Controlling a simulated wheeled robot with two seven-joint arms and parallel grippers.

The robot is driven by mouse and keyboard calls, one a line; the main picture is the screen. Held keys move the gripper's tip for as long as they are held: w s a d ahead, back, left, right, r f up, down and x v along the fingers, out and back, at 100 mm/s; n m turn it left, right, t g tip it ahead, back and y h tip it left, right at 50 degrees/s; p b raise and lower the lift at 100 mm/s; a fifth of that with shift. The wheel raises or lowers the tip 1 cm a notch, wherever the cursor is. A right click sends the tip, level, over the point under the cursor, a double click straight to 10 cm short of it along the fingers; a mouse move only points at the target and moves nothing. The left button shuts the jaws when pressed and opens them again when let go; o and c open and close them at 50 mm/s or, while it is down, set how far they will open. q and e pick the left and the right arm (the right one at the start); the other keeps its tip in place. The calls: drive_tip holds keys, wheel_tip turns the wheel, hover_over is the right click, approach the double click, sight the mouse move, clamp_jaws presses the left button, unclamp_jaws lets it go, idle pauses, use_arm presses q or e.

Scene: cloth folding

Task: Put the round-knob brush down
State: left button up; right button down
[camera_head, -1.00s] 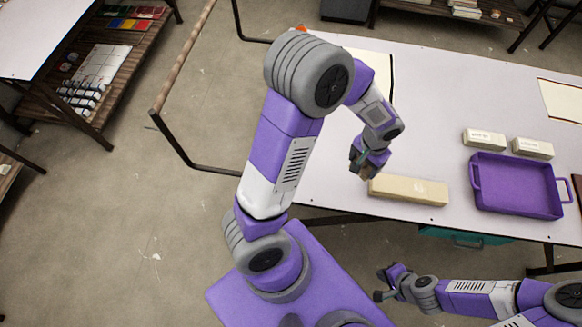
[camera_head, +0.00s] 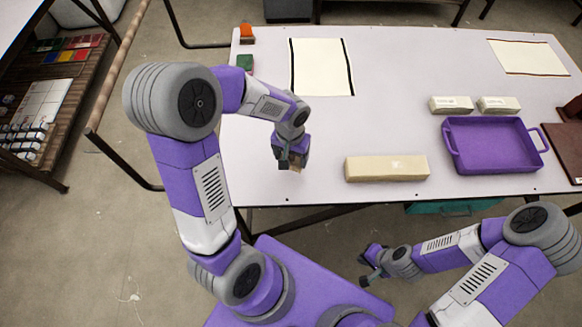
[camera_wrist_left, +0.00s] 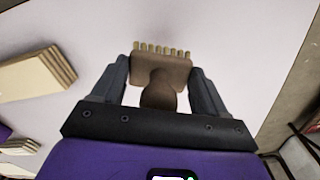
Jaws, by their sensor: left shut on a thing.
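The round-knob brush is brown with a rounded knob and a row of pale bristles, seen in the left wrist view (camera_wrist_left: 160,72). My left gripper (camera_wrist_left: 158,88) is shut on it, one finger on each side, with the bristles pointing away from the palm. In the head view my left gripper (camera_head: 291,165) is over the table's near left part, left of a long beige block. The brush is mostly hidden there. I cannot tell whether its bristles touch the table. My right gripper (camera_head: 368,270) is off the table's near edge, too small to read its fingers.
The long beige block (camera_head: 387,168) lies near the front edge of the table (camera_head: 400,70). A purple tray (camera_head: 492,145) and two pale labelled blocks (camera_head: 451,105) (camera_head: 498,105) are to the right. A dark-edged sheet (camera_head: 321,67) lies behind. Orange (camera_head: 246,33) and green (camera_head: 245,62) items are back left.

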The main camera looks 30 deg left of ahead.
sight(291, 160)
use_arm(q)
drive_tip(key=shift+f+b, duration=0.75)
drive_tip(key=shift+f, duration=1.55)
drive_tip(key=shift+f, duration=0.15)
drive_tip(key=o, duration=0.9)
drive_tip(key=shift+o, duration=0.2)
drive_tip(key=shift+r, duration=0.2)
wheel_tip(291, 160, up, 12)
drive_tip(key=p, duration=0.4)
drive_tip(key=shift+s, duration=0.1)
